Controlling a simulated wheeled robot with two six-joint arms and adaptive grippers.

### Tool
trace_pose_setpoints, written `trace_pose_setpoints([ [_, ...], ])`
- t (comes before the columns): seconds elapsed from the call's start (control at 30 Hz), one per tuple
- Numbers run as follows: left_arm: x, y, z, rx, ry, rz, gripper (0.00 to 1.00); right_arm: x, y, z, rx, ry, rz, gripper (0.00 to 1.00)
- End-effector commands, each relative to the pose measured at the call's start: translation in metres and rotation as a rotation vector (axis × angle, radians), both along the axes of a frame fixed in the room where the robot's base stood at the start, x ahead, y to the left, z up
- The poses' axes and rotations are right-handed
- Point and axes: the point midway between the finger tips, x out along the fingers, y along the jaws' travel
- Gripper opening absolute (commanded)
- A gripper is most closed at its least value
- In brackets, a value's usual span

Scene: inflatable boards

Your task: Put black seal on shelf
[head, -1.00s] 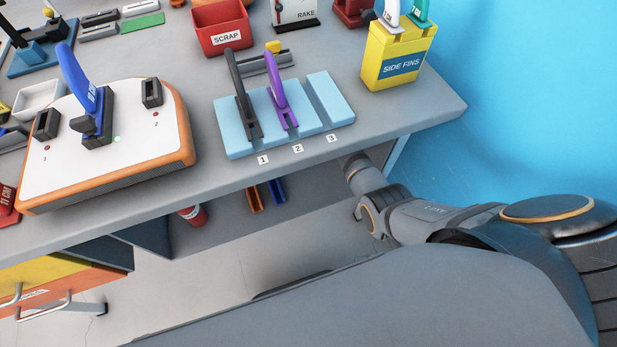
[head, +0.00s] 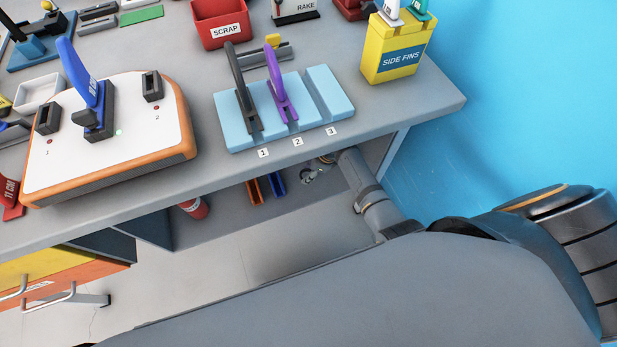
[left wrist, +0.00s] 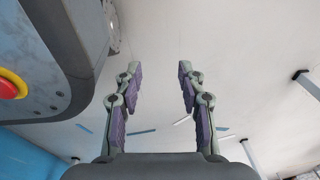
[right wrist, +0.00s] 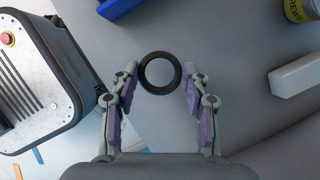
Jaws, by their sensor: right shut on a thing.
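The black seal (right wrist: 143,75), a dark ring, sits between the fingertips of my right gripper (right wrist: 160,73) in the right wrist view. Both fingers touch its sides and the gripper is shut on it. In the head view my right gripper (head: 310,175) is small and partly hidden beneath the bench edge; the seal cannot be made out there. The shelf (head: 225,212) under the bench shows in the head view, with the gripper at its right part. A grey surface lies below the seal in the right wrist view. My left gripper (left wrist: 157,75) is open and empty.
On the shelf are a red cup (head: 194,208), an orange channel (head: 254,193) and a blue channel (head: 277,184). The right wrist view shows a white block (right wrist: 297,75) and a yellow-labelled can (right wrist: 301,10). The bench edge (head: 340,140) overhangs the gripper.

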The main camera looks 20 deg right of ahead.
Motion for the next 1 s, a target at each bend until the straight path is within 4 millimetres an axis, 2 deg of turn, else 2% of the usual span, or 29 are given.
trace_pose_setpoints([
  [0.03, 0.013, 0.0, -0.006, 0.0, -0.011, -0.001, 0.4, -0.001, 0.0, -0.013, 0.0, 0.001, 0.0, 0.29],
  [0.1, 0.031, -0.001, -0.006, -0.001, -0.018, 0.0, 0.4, -0.001, 0.0, -0.023, 0.0, 0.001, 0.0, 0.29],
  [0.2, 0.053, -0.004, 0.002, -0.003, -0.024, 0.0, 0.4, 0.0, 0.0, -0.031, -0.001, 0.001, -0.001, 0.29],
  [0.3, 0.066, -0.006, 0.01, -0.005, -0.026, -0.001, 0.4, 0.0, 0.0, -0.036, -0.001, 0.001, -0.001, 0.29],
  [0.47, 0.073, -0.007, 0.018, -0.006, -0.025, -0.001, 0.4, 0.0, 0.0, -0.035, 0.0, 0.002, -0.001, 0.29],
  [0.73, 0.073, -0.007, 0.018, -0.006, -0.025, -0.001, 0.4, 0.0, 0.0, -0.036, 0.0, 0.002, -0.001, 0.29],
  [0.77, 0.073, -0.007, 0.018, -0.006, -0.025, -0.001, 0.4, 0.0, 0.0, -0.036, -0.001, 0.001, -0.001, 0.51],
  [0.8, 0.073, -0.007, 0.018, -0.006, -0.025, -0.001, 0.4, 0.0, 0.0, -0.036, 0.0, 0.002, -0.001, 0.56],
  [0.9, 0.073, -0.007, 0.018, -0.006, -0.025, -0.001, 0.4, 0.0, 0.0, -0.036, 0.0, 0.002, -0.001, 0.69],
  [1.0, 0.073, -0.007, 0.018, -0.006, -0.025, -0.001, 0.4, 0.0, 0.0, -0.036, 0.0, 0.002, -0.001, 0.69],
])
